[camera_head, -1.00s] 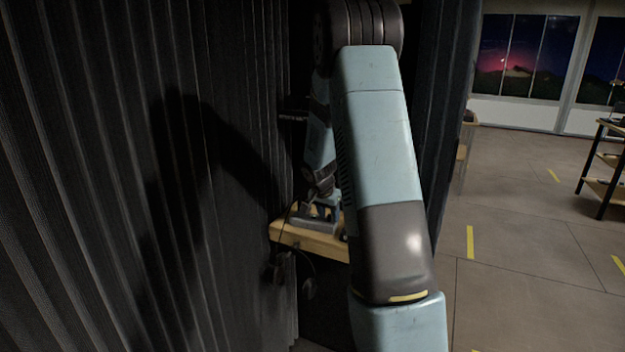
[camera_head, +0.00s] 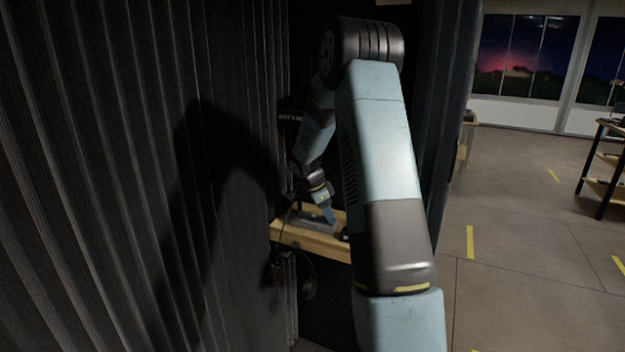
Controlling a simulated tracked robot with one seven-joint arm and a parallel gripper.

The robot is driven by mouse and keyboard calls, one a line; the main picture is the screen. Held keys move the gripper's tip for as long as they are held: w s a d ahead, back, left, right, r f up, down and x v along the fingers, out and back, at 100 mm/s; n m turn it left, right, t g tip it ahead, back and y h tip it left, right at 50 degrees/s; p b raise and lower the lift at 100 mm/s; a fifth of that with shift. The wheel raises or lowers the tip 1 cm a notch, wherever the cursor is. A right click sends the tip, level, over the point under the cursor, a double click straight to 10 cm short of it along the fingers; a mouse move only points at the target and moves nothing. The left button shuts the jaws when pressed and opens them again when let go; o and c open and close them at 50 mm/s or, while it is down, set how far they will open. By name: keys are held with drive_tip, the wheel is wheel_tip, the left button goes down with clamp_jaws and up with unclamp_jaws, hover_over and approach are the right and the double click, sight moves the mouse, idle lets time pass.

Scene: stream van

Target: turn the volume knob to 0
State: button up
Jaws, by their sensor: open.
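My gripper (camera_head: 329,214) is at the far end of my bent arm, pointing down over a grey device on the wooden table. It is small and dim in the view. Its jaws are open, and I see nothing held in them. The grey device (camera_head: 304,221) lies on the table top, partly covered by my gripper. I cannot make out a volume knob or its setting on it. I cannot tell whether my gripper touches the device.
The wooden table (camera_head: 308,239) is partly hidden by my arm. Dark headphones or cables (camera_head: 308,289) hang at its front. A black curtain (camera_head: 130,200) fills the left. Open floor (camera_head: 520,230) lies at right, with a shelf (camera_head: 604,165) at the far right edge.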

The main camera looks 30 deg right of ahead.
drive_tip(key=shift+m, duration=0.4)
drive_tip(key=v, duration=1.3)
drive_tip(key=shift+r, duration=0.4)
drive_tip(key=shift+w+a, duration=0.1)
drive_tip(key=shift+w, duration=0.05)
